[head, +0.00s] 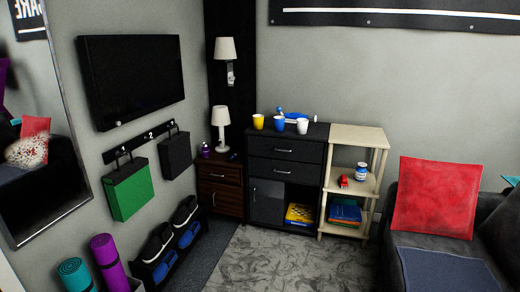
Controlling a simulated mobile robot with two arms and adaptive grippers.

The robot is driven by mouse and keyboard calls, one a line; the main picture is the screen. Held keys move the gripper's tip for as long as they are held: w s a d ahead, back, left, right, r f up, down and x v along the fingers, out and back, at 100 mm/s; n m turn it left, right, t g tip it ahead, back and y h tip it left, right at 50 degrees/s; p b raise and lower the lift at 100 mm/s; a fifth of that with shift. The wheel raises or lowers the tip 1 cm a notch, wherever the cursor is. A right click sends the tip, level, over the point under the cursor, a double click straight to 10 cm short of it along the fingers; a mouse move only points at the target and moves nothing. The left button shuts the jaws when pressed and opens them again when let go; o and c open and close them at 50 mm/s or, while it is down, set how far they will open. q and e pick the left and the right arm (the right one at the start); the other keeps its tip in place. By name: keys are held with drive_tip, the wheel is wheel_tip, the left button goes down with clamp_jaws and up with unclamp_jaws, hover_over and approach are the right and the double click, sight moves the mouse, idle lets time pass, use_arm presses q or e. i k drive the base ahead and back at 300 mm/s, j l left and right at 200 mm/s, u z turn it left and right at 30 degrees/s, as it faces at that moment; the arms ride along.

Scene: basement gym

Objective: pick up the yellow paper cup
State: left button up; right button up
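The yellow paper cup (258,122) stands upright on top of a dark cabinet (288,137), near its left end. A blue cup (279,124) with a pale lower part stands just right of it, and a white cup (302,126) stands further right. A blue and white object (297,117) lies behind these cups; I cannot tell what it is. The cabinet is across the room, against the back wall. Neither of my grippers shows in the head view.
A brown nightstand (219,188) with a lamp (221,130) stands left of the cabinet, a cream shelf (352,137) right of it. A dark sofa (440,265) with a red pillow (435,197) fills the right. A shoe rack (178,245) stands left. The carpet (290,262) before the cabinet is clear.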

sight(258, 119)
drive_tip(key=i, duration=2.35)
